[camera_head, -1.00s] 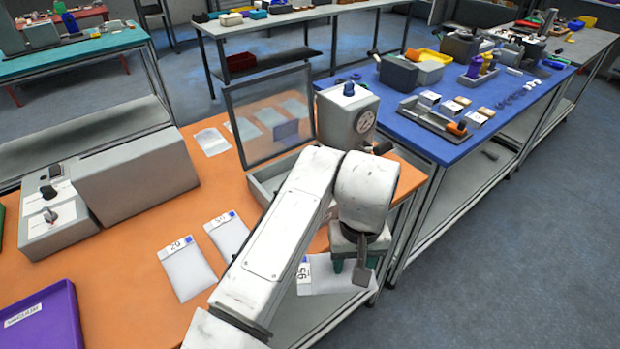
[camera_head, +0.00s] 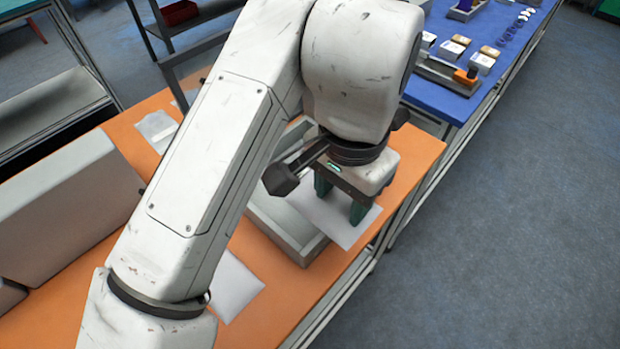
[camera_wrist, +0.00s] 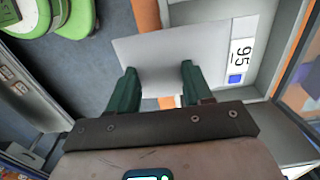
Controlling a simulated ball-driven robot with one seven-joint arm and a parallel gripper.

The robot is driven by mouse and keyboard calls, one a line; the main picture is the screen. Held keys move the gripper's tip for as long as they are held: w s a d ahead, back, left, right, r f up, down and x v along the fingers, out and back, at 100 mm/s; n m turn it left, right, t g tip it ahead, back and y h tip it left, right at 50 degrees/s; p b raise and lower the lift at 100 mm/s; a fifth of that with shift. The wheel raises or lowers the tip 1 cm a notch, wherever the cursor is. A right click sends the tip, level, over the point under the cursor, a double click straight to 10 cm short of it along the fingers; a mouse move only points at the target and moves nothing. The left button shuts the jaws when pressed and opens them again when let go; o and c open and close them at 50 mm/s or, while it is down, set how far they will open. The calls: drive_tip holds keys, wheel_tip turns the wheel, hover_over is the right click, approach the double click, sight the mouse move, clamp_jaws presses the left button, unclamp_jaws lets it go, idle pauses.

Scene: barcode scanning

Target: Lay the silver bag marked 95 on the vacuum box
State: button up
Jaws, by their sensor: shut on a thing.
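The silver bag marked 95 (camera_wrist: 165,48) is between the green fingers of my gripper (camera_wrist: 157,72) in the wrist view. Its 95 label with a blue square is at its right end. In the head view my gripper (camera_head: 340,205) points down, shut on the bag (camera_head: 338,228). The vacuum box (camera_head: 283,240) is the open grey box beside and partly under the bag; my arm hides much of it. In the wrist view the label end overlaps the box (camera_wrist: 257,98), and the other end reaches out past its wall. I cannot tell the bag's height.
Another silver bag (camera_head: 236,287) lies on the orange table (camera_head: 283,285) near my arm. A pale sheet or bag (camera_head: 156,130) lies farther back. A large grey machine (camera_head: 75,215) stands at the left. The blue table (camera_head: 440,98) holds small items behind.

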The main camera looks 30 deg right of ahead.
drive_tip(key=w+f, duration=0.1)
drive_tip(key=w, duration=0.1)
drive_tip(key=w+d+f, duration=0.1)
drive_tip(key=w, duration=0.1)
drive_tip(key=w+f, duration=0.1)
drive_tip(key=w, duration=0.1)
drive_tip(key=shift+d, duration=0.2)
drive_tip(key=w+f, duration=0.2)
drive_tip(key=f, duration=0.1)
drive_tip(key=w+f, duration=0.1)
drive_tip(key=shift+w+d+f, duration=0.1)
drive_tip(key=shift+d+f, duration=0.05)
drive_tip(key=shift+d, duration=0.2)
drive_tip(key=shift+w+f+b, duration=0.25)
drive_tip(key=shift+f+b, duration=0.05)
drive_tip(key=shift+f, duration=0.1)
drive_tip(key=shift+w+d+f, duration=0.1)
drive_tip(key=shift+w+f, duration=0.1)
drive_tip(key=shift+f, duration=1.5)
drive_tip(key=shift+f, duration=0.1)
drive_tip(key=shift+f, duration=0.1)
drive_tip(key=o, duration=1.1)
drive_tip(key=shift+c, duration=0.2)
